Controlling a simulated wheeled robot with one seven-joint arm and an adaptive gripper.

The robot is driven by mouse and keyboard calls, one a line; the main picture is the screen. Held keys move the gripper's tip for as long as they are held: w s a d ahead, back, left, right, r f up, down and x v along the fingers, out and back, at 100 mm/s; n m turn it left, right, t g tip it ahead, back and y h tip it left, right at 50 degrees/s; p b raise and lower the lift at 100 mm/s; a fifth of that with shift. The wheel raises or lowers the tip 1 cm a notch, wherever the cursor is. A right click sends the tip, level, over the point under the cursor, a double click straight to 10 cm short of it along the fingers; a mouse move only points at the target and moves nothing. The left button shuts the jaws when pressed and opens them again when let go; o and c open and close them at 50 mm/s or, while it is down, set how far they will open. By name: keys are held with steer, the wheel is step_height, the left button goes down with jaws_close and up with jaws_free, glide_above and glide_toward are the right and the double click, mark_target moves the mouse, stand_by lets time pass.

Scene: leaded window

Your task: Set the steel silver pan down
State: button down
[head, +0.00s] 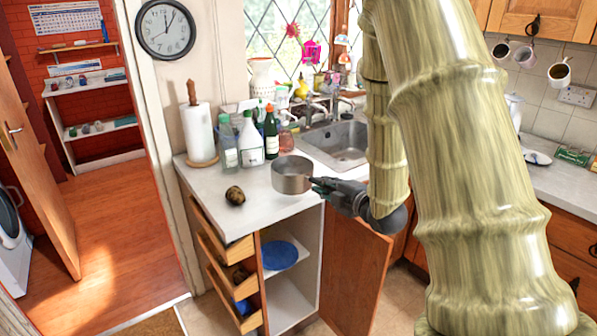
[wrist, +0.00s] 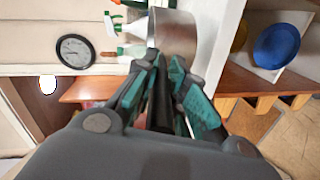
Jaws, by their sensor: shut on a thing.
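The steel silver pan (head: 292,175) is upright at the front edge of the white worktop, left of the sink. I cannot tell whether its base touches the worktop or hangs just above it. My gripper (head: 322,184) reaches in from the right and is shut on the pan's handle, which the fingers mostly hide. In the wrist view the pan's side (wrist: 175,45) shows beyond my gripper (wrist: 165,70), with the dark handle between the teal-padded fingers.
A brown potato-like lump (head: 235,195) lies on the worktop left of the pan. Spray and glass bottles (head: 250,138) stand behind it, with a paper towel roll (head: 198,132). Open drawers (head: 222,245) and an open cupboard door (head: 355,270) jut out below. The sink (head: 345,145) is behind right.

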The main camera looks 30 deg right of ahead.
mark_target(307, 182)
steer(key=w+d+f+p, duration=0.4)
steer(key=w+d, duration=0.4)
steer(key=w, duration=0.3)
steer(key=shift+f+p, duration=0.35)
steer(key=shift+f, duration=0.05)
steer(key=shift+d, duration=0.1)
steer(key=shift+f, duration=0.15)
steer(key=c, duration=1.5)
jaws_free()
steer(key=shift+o, duration=0.2)
